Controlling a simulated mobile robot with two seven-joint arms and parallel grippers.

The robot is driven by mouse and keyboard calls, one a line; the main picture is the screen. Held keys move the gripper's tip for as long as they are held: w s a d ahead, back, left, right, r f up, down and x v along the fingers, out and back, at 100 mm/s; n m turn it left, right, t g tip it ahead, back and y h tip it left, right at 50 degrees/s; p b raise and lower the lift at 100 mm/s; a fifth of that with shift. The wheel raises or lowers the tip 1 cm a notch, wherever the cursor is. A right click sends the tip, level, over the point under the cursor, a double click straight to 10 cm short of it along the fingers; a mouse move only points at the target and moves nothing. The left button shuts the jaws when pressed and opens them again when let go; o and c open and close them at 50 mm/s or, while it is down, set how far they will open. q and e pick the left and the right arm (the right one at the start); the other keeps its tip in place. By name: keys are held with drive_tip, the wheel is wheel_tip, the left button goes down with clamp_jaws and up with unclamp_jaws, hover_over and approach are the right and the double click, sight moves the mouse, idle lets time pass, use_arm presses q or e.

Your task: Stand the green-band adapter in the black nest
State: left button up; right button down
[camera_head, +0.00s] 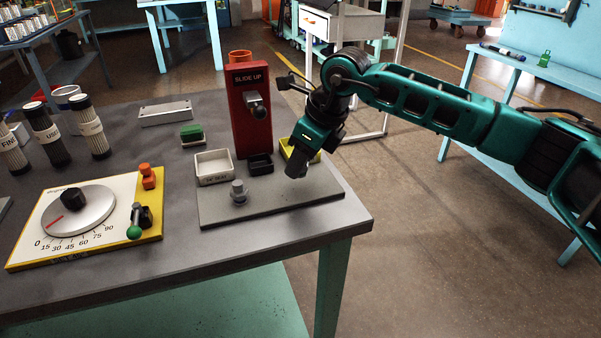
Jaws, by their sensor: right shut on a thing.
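The black nest (260,164) is a small open box at the foot of the red post, between the white tray and the yellow tray. It looks empty from here. My right gripper (296,172) points down in front of the yellow tray, to the right of the black nest and above the grey plate. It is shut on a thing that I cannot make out. I see no green band anywhere, so I cannot tell where the green-band adapter is. A grey fitting (239,192) stands upright on the plate, in front of the nest. My left gripper is out of view.
The red "SLIDE UP" post (250,110) rises behind the nest. The white tray (214,179) and yellow tray (291,143) flank it. The grey plate (290,194) is clear at its front right. A dial board (28,255) and labelled bottles (93,128) stand left.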

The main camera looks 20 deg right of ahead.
sight(301, 174)
drive_tip(key=shift+f, duration=1.5)
drive_tip(key=shift+f, duration=0.15)
drive_tip(key=shift+f, duration=0.15)
drive_tip(key=c, duration=0.8)
unclamp_jaws()
drive_tip(key=v, duration=1.3)
drive_tip(key=shift+w+p, duration=0.2)
drive_tip(key=shift+p, duration=0.1)
